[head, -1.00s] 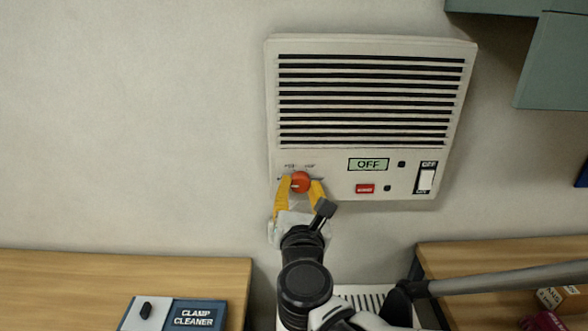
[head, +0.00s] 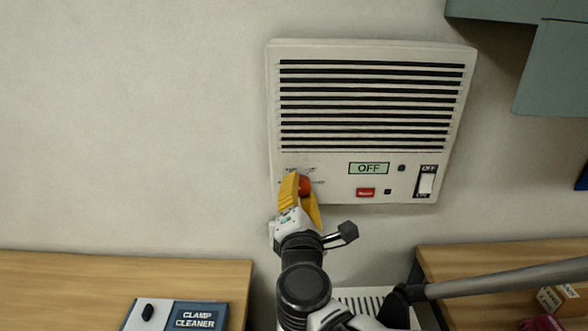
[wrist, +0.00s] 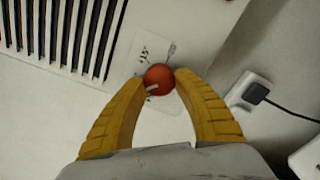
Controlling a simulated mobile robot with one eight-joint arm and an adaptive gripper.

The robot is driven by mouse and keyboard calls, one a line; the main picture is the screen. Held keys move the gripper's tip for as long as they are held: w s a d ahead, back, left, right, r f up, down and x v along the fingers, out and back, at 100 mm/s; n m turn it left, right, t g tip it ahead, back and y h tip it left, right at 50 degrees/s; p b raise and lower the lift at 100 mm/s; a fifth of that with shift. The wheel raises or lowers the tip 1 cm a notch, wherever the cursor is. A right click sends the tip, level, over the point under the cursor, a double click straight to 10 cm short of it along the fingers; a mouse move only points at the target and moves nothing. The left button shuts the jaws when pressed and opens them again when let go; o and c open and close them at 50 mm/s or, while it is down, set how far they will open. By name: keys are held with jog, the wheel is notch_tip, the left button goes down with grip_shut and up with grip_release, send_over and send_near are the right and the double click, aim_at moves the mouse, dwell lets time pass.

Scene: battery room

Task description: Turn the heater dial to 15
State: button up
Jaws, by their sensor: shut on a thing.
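The heater (head: 370,175) is a pale wall panel with black louvres in the head view. Printed marks around the dial are mostly too small or covered to read. My gripper (head: 302,187) has yellow fingers shut on the dial from both sides; in the wrist view the fingertips (wrist: 160,78) touch its edges. The gripper is rolled, with one finger partly covering the dial in the head view.
A rocker switch (head: 426,184) and a small red label (head: 366,192) are right of the dial. Wooden worktops stand below left (head: 120,275) and right (head: 500,256). A socket with a black plug (wrist: 254,93) is beside the heater in the wrist view.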

jog(key=m, duration=0.4)
jog(key=shift+r+m, duration=0.1)
jog(key=shift+m, duration=0.2)
jog(key=m, duration=0.3)
jog(key=shift+r+m+p, duration=0.1)
jog(key=shift+m+p, duration=0.2)
jog(key=shift+m, duration=0.1)
jog(key=m, duration=0.7)
jog(key=o, duration=1.2)
jog(key=s, duration=1.2)
jog(key=shift+a, duration=0.2)
